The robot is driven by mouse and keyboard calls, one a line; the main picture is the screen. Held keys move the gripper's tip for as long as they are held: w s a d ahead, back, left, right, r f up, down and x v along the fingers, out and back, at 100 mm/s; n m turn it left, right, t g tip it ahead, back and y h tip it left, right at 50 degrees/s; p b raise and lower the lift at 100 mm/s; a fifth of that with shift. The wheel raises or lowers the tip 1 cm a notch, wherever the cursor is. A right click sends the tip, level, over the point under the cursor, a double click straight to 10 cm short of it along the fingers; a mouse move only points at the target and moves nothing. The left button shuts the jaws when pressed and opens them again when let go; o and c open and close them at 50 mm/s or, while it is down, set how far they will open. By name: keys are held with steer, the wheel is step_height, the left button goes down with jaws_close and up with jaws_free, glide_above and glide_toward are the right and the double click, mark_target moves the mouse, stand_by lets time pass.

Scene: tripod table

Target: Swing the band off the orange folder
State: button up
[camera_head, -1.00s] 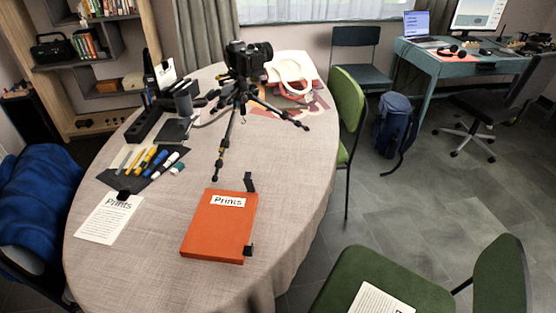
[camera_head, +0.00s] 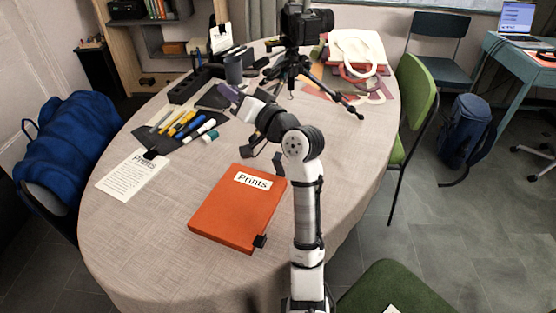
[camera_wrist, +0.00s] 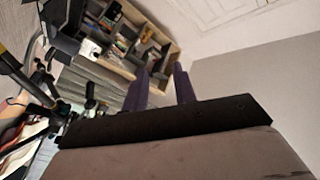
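The orange folder (camera_head: 238,217) lies flat on the table, with a white "Prints" label near its far edge. A black piece of the band (camera_head: 260,241) shows at its near right corner. At the far right corner, a dark strip (camera_head: 278,165) shows beside my arm, partly covered by it; I cannot tell how it runs. My gripper (camera_head: 229,91) is raised beyond the folder and points away to the left, apart from the folder and band. In the wrist view, its two purple fingers (camera_wrist: 161,88) stand apart with nothing between them.
Beyond the folder stand a black tripod with a camera (camera_head: 305,28) and a white bag (camera_head: 355,50). Pens and markers (camera_head: 183,124) lie on a dark mat at left, near a printed sheet (camera_head: 130,180). A green chair (camera_head: 415,90) stands at right. The table's near left is clear.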

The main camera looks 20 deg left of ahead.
steer(key=w+d+f+m+g+b, duration=0.2)
steer(key=d+f+g, duration=0.1)
steer(key=d+f, duration=0.6)
steer(key=g+b, duration=0.2)
steer(key=g, duration=0.2)
glide_toward(280, 164)
steer(key=shift+y, duration=0.4)
steer(key=w+a, duration=0.1)
steer(key=a, duration=0.3)
steer(key=w+a+p, duration=0.1)
steer(key=a, duration=0.3)
steer(key=w+a+r+p, duration=0.1)
steer(key=a, duration=0.3)
steer(key=shift+a+r, duration=0.1)
steer(key=shift+a, duration=0.2)
steer(key=shift+c, duration=0.5)
jaws_close()
